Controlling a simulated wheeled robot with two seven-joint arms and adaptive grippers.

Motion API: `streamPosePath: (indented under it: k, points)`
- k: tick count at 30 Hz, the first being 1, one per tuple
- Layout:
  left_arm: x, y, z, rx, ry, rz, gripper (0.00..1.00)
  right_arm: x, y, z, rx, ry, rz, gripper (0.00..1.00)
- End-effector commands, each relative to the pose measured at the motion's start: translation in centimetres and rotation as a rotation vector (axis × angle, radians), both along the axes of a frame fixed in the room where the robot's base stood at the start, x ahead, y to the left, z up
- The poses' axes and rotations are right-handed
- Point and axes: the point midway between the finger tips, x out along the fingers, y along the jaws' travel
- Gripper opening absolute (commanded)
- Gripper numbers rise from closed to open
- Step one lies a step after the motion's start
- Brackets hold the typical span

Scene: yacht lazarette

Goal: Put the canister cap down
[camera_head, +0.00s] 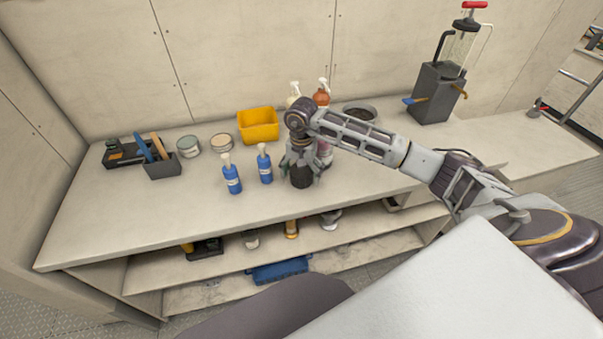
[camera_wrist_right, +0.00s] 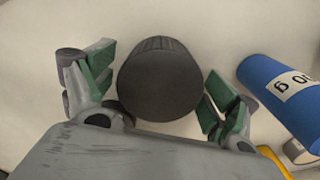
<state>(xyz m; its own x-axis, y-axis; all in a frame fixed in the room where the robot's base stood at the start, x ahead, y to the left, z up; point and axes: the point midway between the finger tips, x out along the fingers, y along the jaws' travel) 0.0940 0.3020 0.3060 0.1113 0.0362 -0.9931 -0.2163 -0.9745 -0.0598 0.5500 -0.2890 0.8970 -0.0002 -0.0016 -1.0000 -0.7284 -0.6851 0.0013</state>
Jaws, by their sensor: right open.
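The canister cap is a dark, round piece with a ridged side, and it shows in the right wrist view (camera_wrist_right: 158,82) between my fingers. In the head view the dark cap (camera_head: 301,179) is at the counter's front middle, below my right gripper (camera_head: 300,163). My right gripper, also in the wrist view (camera_wrist_right: 158,95), is open, with a green-padded finger on each side of the cap and a visible gap to each. The cap appears to rest on the pale counter. My left gripper is not in view.
Blue pump bottles (camera_head: 232,178) (camera_head: 265,167) stand left of the cap; a blue bottle (camera_wrist_right: 285,95) is near the right finger in the wrist view. A yellow bin (camera_head: 259,126) and an orange bottle (camera_head: 322,94) are behind. The counter's (camera_head: 130,220) front left is clear.

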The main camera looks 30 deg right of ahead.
Motion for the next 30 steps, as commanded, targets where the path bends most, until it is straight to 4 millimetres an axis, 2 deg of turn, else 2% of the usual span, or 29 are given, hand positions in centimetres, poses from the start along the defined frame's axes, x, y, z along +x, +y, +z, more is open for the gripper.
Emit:
streamPosePath:
  k: [8,13,19,30]
  points:
    - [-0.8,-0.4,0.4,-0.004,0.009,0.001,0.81,0.0,0.0,0.4,0.0,0.0,0.0,0.87]
    - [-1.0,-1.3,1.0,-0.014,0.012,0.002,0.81,0.0,0.0,1.2,0.0,-0.001,0.0,0.87]
    - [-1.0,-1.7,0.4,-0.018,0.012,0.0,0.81,0.1,0.0,3.5,0.0,-0.003,0.001,0.87]
    - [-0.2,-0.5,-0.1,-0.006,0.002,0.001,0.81,0.1,0.0,8.2,0.0,-0.003,0.0,0.87]
